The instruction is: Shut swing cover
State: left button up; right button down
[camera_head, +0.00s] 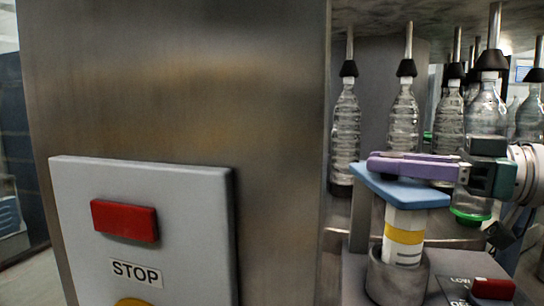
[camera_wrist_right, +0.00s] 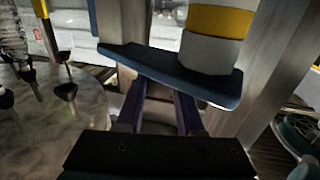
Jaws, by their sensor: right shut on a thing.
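The swing cover looks to be the flat blue plate (camera_head: 415,196) on top of a white roll with a yellow band (camera_head: 404,238). My right gripper (camera_head: 374,164), with purple fingers, comes in from the right and lies across the plate's top. In the right wrist view the blue plate (camera_wrist_right: 170,70) crosses in front of the two purple fingers (camera_wrist_right: 160,100), and their tips meet its edge. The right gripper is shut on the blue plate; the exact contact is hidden. The left gripper is not in view.
The roll stands in a grey metal cup (camera_head: 397,277). Clear bottles (camera_head: 345,125) hang under black nozzles behind the plate. A large steel panel (camera_head: 190,75) with a red button (camera_head: 125,220) and STOP label fills the left. Another red button (camera_head: 493,288) is lower right.

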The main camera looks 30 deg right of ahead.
jog(key=c, duration=0.5)
grip_release()
jog(key=shift+s+d+r, duration=0.1)
jog(key=shift+d, duration=0.05)
jog(key=p+v, duration=0.6)
jog(key=v, duration=0.3)
jog(key=shift+s+d, duration=0.15)
jog(key=shift+s, duration=0.1)
